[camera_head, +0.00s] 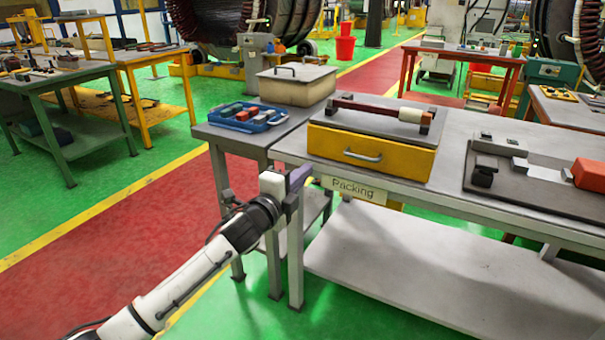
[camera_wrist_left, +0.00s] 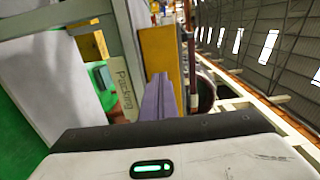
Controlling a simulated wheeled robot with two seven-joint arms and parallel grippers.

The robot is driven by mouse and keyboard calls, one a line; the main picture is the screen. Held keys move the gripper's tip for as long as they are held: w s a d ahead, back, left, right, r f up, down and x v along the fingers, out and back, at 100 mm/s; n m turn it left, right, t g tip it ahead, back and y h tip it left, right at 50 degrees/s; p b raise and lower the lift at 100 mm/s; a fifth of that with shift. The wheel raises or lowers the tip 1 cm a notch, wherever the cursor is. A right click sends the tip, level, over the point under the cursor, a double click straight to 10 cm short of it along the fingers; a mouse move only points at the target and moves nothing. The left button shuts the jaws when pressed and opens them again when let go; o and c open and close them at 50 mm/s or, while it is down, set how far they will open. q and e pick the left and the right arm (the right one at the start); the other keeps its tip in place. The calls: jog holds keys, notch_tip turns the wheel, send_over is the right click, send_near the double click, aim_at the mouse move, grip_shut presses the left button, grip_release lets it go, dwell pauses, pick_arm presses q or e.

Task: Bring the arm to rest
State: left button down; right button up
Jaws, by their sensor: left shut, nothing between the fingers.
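My left arm (camera_head: 190,272) reaches in from the bottom left of the head view. Its gripper (camera_head: 300,177) is shut and empty, in front of the grey table's near left corner, beside the "Packing" sign (camera_head: 354,189). In the left wrist view the purple-grey fingers (camera_wrist_left: 159,97) are together with nothing between them, and the sign (camera_wrist_left: 124,90) shows just left of them. I cannot tell the exact gap between gripper and table edge. My right gripper is not in view.
On the grey table (camera_head: 470,133) stand a yellow drawer box (camera_head: 325,146) with a bar on top and a dark tray (camera_head: 530,200) with parts. A blue tray (camera_head: 229,118) and a beige lidded box (camera_head: 297,87) stand on the side table. The red walkway (camera_head: 110,265) at left is clear.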

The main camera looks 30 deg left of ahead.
pick_arm(q)
jog(key=s+d+f+n+g+h, duration=0.1)
jog(key=s+d+f+n, duration=0.1)
jog(key=s+d+f, duration=0.3)
jog(key=s+d+f+n+g, duration=0.1)
jog(key=s+f+n+g, duration=0.15)
jog(key=f, duration=0.55)
jog(key=s+d+f+n+g+h, duration=0.1)
jog(key=s+d+f+n+g, duration=0.1)
jog(key=s+d+f, duration=0.3)
jog(key=s+d+f+n+g+p, duration=0.1)
jog(key=s+d+f+n, duration=0.3)
jog(key=s, duration=1)
jog(key=s+d+f+n+g+h+p, duration=0.1)
jog(key=s+d+f+n+g, duration=0.2)
jog(key=s+f, duration=0.5)
jog(key=s+d+n, duration=0.1)
jog(key=d, duration=0.1)
jog(key=shift+s+d+f+n+h, duration=0.15)
jog(key=shift+d+n+h, duration=0.15)
jog(key=shift+d+n, duration=0.05)
